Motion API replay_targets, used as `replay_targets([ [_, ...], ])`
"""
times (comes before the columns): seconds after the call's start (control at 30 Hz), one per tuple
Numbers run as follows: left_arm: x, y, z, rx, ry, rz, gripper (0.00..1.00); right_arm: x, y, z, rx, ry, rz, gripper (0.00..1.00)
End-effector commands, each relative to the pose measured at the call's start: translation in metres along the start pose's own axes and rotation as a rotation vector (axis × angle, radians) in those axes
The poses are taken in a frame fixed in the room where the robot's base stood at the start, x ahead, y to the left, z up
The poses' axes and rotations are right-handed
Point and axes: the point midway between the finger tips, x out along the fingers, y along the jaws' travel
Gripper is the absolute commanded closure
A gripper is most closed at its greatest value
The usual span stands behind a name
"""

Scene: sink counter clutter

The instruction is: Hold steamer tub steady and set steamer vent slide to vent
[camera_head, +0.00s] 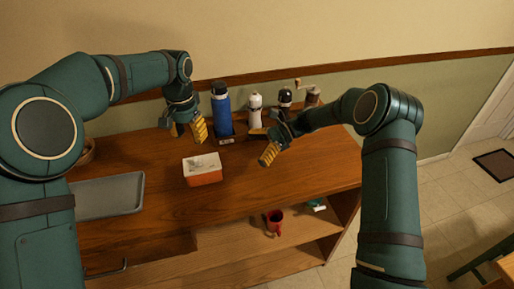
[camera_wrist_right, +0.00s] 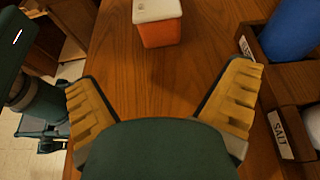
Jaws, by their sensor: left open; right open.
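The steamer tub (camera_head: 204,178) is a small orange box with a white lid (camera_head: 203,163), standing on the wooden counter near the middle. In the right wrist view the tub (camera_wrist_right: 161,33) is at the top, ahead of the fingers. A small mark shows on the lid, but the vent slide's setting is too small to read. My left gripper (camera_head: 187,131) is open and empty, above and behind the tub. My right gripper (camera_head: 264,143) is open and empty, to the right of the tub; its yellow fingers also show in the right wrist view (camera_wrist_right: 161,100). Neither gripper touches the tub.
A blue bottle (camera_head: 221,113), a white shaker (camera_head: 255,106) and a dark-topped one (camera_head: 285,97) stand in labelled holders along the back. A grey tray (camera_head: 108,195) lies at left. A red mug (camera_head: 273,222) sits on the lower shelf.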

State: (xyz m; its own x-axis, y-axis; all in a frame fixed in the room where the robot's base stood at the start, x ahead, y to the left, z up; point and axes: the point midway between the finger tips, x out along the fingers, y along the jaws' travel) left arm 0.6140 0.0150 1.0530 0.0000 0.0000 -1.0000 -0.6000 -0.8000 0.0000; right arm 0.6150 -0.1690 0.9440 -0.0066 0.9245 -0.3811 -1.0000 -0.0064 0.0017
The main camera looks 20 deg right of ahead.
Motion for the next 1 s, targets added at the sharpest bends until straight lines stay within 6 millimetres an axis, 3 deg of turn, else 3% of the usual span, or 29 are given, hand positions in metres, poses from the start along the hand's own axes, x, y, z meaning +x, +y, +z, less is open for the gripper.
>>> replay_targets([
  [0.7, 0.000, 0.000, 0.000, 0.000, 0.000, 0.000, 0.54, 0.114, 0.001, 0.000, -0.002, 0.000, 0.003, 0.00],
  [1.0, 0.000, 0.000, 0.000, 0.000, 0.000, 0.000, 0.54, 0.133, 0.000, -0.001, -0.002, 0.001, 0.001, 0.00],
])
